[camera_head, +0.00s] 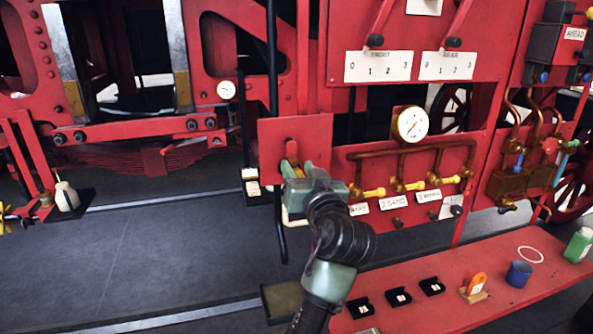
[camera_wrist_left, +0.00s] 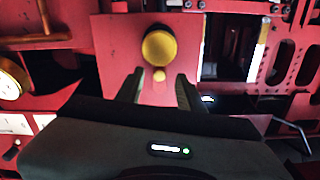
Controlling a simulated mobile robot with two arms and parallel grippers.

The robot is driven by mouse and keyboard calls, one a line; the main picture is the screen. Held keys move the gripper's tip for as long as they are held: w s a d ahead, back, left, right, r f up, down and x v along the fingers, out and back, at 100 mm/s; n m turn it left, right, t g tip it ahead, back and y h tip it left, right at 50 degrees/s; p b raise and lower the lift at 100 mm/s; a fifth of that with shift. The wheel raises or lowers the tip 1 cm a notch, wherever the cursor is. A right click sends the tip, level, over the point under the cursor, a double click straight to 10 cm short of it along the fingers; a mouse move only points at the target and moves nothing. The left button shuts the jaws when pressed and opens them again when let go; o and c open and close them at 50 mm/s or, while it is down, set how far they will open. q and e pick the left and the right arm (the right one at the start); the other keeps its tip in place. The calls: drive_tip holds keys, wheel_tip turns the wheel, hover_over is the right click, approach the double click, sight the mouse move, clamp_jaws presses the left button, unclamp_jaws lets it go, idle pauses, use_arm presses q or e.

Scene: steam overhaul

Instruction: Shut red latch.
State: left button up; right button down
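I cannot make out the red handle there. My right gripper is not in view.
A brass gauge (camera_head: 410,124) and brass pipes with several yellow-handled valves (camera_head: 397,185) are right of the plate. A dark vertical rod (camera_head: 272,60) runs beside it. A red bench (camera_head: 455,313) at lower right bears small black boxes and a blue cup (camera_head: 519,274).

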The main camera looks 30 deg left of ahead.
use_arm(q)
drive_tip(key=b+v, duration=0.2)
drive_tip(key=v, duration=0.4)
idle(0.3)
